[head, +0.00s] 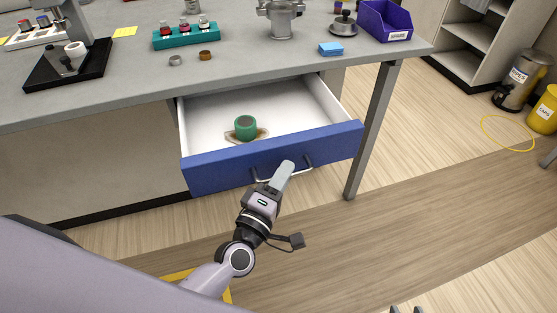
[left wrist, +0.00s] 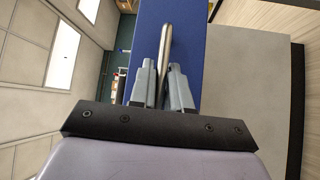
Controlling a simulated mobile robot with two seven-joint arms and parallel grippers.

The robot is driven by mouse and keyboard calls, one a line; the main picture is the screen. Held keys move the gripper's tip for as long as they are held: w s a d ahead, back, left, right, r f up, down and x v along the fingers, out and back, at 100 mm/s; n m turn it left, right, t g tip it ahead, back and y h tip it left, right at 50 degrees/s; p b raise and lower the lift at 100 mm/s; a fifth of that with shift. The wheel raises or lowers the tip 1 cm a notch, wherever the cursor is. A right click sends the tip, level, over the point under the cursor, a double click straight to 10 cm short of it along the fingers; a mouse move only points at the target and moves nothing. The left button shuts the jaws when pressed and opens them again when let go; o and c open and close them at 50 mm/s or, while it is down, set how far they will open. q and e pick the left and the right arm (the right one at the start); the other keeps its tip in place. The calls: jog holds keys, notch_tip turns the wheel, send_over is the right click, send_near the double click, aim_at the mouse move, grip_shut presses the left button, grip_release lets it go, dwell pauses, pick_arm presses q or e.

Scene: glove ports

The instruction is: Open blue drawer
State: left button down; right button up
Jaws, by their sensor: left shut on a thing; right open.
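The blue drawer (head: 225,176) stands pulled out from under the bench, and its white inside shows. A green round object (head: 245,127) sits inside on a brownish patch. My left gripper (head: 284,172) is at the drawer's front, shut on the metal bar handle (head: 308,161). In the left wrist view the handle (left wrist: 165,60) runs between the two fingers, in front of the blue drawer front (left wrist: 190,45). Only the fingertips of my right gripper (head: 405,309) show at the bottom edge of the head view; they are apart, with nothing seen between them.
The grey bench top (head: 270,62) carries a teal rack (head: 185,36), a purple bin (head: 386,22), a blue block (head: 331,49) and a black tray (head: 68,66). A bench leg (head: 371,130) stands just right of the drawer. The wooden floor in front is clear.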

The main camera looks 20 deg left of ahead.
pick_arm(q)
jog(key=shift+s+d, duration=0.4)
jog(key=shift+s, duration=0.2)
jog(key=shift+s+d, duration=0.35)
jog(key=shift+s, duration=0.2)
pick_arm(e)
jog(key=shift+s+d+f, duration=0.1)
jog(key=shift+s, duration=0.1)
pick_arm(q)
jog(key=c, duration=1.2)
grip_release()
